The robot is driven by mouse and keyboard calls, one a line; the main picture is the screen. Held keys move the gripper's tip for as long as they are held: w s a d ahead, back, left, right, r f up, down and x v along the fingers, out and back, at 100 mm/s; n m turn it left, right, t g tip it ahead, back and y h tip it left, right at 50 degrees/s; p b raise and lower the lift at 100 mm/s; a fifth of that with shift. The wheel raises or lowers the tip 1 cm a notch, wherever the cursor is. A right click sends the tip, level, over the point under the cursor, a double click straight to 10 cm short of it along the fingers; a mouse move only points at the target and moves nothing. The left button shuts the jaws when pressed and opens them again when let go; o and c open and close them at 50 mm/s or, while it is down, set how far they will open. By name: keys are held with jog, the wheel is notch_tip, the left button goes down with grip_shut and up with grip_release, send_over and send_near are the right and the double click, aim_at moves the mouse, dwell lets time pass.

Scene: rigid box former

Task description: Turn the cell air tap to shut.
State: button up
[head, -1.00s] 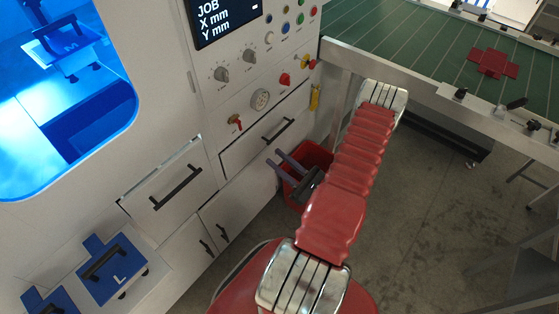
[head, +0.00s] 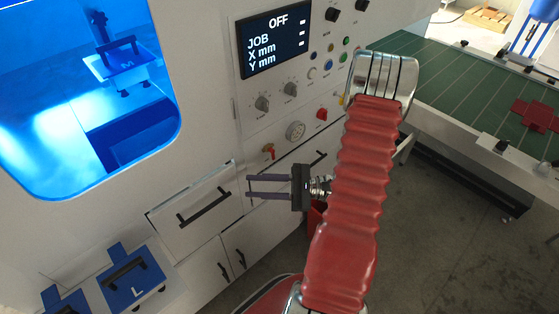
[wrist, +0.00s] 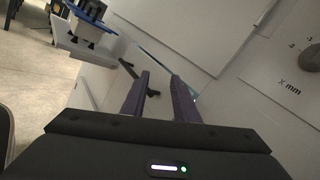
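A small tap with a red lever (head: 268,151) sits on the white machine front in the head view, left of and below a round gauge (head: 295,131). I take it to be the cell air tap; its label is too small to read. My gripper (head: 249,187) is below the tap, in front of the drawers, with its fingers pointing left. The two fingers are apart with nothing between them, and the gripper is not touching the tap. In the wrist view my gripper (wrist: 160,75) is also open and empty; I cannot make out the tap there.
A drawer with a black handle (head: 204,207) is left of the gripper. A blue plate marked L (head: 131,278) lies at lower left. A green table (head: 450,85) is at right. Open floor is below.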

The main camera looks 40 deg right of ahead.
jog(key=s+a+r+n+g+h, duration=0.4)
jog(key=a+n+g, duration=0.2)
jog(key=a+n, duration=0.15)
jog(key=s+a+r+n+g+h, duration=0.4)
jog(key=a+r+n+g+h, duration=0.1)
jog(key=a+n+g, duration=0.25)
notch_tip(320, 180, up, 10)
jog(key=n+t+h, duration=0.5)
jog(key=t+h, duration=0.1)
jog(key=t, duration=0.1)
jog(key=shift+s+a+n, duration=0.25)
jog(key=shift+s+n, duration=0.05)
jog(key=shift+n, duration=0.1)
jog(key=shift+d+f, duration=0.1)
